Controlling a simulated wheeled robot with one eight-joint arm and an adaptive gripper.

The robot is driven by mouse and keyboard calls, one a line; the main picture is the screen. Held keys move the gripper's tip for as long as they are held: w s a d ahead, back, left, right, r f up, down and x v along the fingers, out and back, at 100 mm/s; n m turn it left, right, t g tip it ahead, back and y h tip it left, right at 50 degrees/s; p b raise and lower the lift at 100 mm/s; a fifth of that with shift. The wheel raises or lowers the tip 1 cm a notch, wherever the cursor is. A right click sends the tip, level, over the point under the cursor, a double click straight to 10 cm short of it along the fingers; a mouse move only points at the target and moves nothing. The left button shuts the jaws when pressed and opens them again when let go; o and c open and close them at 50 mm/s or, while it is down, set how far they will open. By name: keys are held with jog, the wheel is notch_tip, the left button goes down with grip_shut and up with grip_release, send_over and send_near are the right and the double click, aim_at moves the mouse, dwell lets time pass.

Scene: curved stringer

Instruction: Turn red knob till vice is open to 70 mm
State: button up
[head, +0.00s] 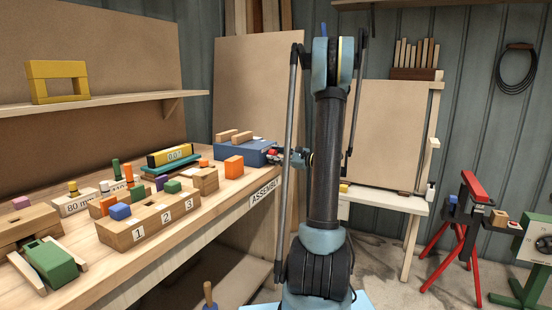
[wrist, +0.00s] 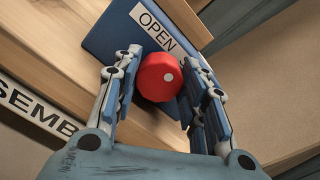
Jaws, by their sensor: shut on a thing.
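The blue vice (head: 240,152) sits at the far right end of the wooden bench, with two wooden jaw blocks (head: 228,135) on top. Its red knob (wrist: 158,78) has a white dot right of its middle, and faces my wrist camera below the OPEN label (wrist: 152,27). In the head view the red knob (head: 272,152) shows small at the vice's right end. My gripper (wrist: 165,56) is shut on the red knob, a finger on each side. The width between the jaws cannot be read.
A yellow gauge (head: 170,155) reading about 00 lies on a teal block to the left. A numbered wooden block (head: 148,226) and several coloured pieces fill the nearer bench.

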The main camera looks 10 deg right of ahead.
jog(key=shift+n, duration=1)
jog(key=o, duration=1.1)
jog(key=shift+c, duration=0.2)
